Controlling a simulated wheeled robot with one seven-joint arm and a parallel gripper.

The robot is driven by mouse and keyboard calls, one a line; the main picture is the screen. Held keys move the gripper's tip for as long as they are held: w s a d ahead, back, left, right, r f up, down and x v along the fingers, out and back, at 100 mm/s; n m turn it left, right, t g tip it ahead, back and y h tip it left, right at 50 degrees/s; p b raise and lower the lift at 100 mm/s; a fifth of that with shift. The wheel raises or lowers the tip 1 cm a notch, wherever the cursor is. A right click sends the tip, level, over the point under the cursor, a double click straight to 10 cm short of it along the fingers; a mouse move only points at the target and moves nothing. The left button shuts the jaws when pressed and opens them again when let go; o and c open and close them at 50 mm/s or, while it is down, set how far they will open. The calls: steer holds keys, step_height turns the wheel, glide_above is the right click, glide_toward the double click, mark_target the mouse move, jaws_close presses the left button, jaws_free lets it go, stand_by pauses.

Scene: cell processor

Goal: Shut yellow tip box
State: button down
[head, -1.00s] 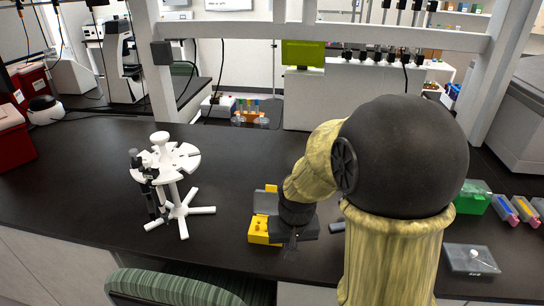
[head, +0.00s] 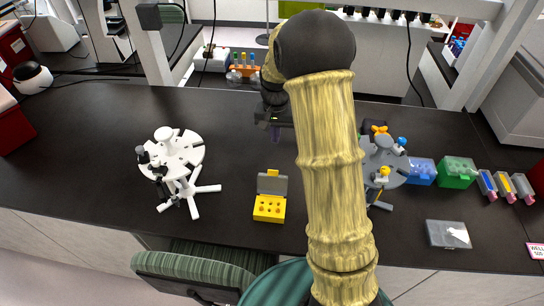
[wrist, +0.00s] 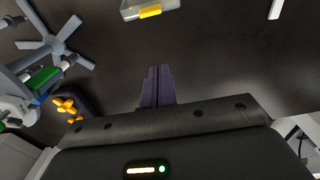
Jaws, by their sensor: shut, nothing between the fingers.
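The yellow tip box (head: 269,209) stands on the black bench, its holes showing on top. Its grey lid (head: 272,185) is open, standing up at the back edge with a yellow tab on top. In the wrist view, the grey lid (wrist: 140,6) and its yellow tab show at the top edge; the yellow base is out of sight there. My gripper (head: 275,138) is behind the box, towards the bench's back edge, apart from it. In the wrist view its fingers (wrist: 157,82) are together with nothing between them.
A white pipette stand (head: 178,160) is left of the box. A grey stand (head: 382,165) is to the right, partly hidden by my arm. Blue (head: 421,171) and green (head: 457,172) boxes and a clear case (head: 447,234) lie further right. Bench between box and gripper is clear.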

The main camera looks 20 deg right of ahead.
steer(key=p, duration=0.6)
glide_above(273, 182)
steer(key=w+d, duration=0.1)
steer(key=w, duration=0.1)
steer(key=shift+f, duration=4.3)
steer(key=shift+w, duration=0.1)
